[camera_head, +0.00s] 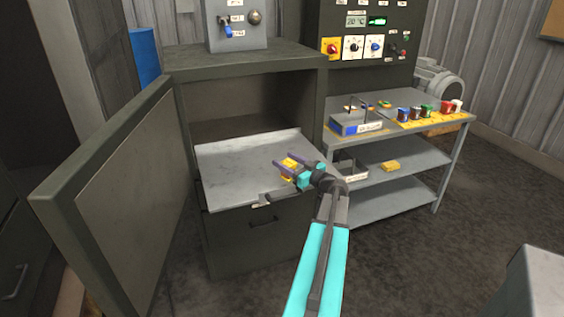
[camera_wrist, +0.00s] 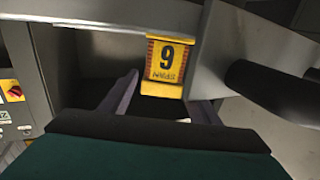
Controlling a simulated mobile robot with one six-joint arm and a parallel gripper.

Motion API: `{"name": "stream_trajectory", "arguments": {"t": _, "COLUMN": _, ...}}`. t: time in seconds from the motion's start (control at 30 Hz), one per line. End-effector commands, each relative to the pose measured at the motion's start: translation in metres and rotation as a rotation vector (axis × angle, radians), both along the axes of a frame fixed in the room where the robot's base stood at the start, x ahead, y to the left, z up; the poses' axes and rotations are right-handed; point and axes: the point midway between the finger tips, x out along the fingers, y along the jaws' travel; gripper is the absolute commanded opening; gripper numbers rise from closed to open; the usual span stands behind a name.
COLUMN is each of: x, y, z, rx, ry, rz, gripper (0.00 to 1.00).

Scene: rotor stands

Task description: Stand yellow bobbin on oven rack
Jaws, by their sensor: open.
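The yellow bobbin (camera_head: 288,164) is at the right part of the oven rack (camera_head: 235,160), a flat grey sheet at the oven's mouth. In the wrist view, the bobbin (camera_wrist: 166,62) shows a label with a black 9 and a yellow flange. My gripper (camera_head: 288,170) is open, its purple fingers around the bobbin. Whether the bobbin's base touches the rack cannot be told.
The oven door (camera_head: 110,200) stands wide open at left. A shelved bench (camera_head: 420,135) at right carries a blue-fronted carrier (camera_head: 357,124) and several coloured bobbins. Another yellow piece (camera_head: 390,166) lies on its middle shelf. The rack's left part is bare.

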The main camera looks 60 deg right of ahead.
Motion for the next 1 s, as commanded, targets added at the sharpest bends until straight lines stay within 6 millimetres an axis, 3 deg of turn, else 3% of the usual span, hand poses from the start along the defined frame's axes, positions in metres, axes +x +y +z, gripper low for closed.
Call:
{"name": "stream_trajectory", "arguments": {"t": 0.2, "x": -0.037, "y": 0.01, "z": -0.001, "rx": 0.0, "ry": -0.001, "rz": -0.003, "gripper": 0.56}}
{"name": "stream_trajectory", "arguments": {"t": 0.5, "x": -0.078, "y": 0.02, "z": 0.0, "rx": -0.001, "ry": 0.0, "rz": -0.002, "gripper": 0.56}}
{"name": "stream_trajectory", "arguments": {"t": 1.0, "x": -0.09, "y": 0.022, "z": 0.0, "rx": 0.0, "ry": 0.0, "rz": 0.0, "gripper": 0.56}}
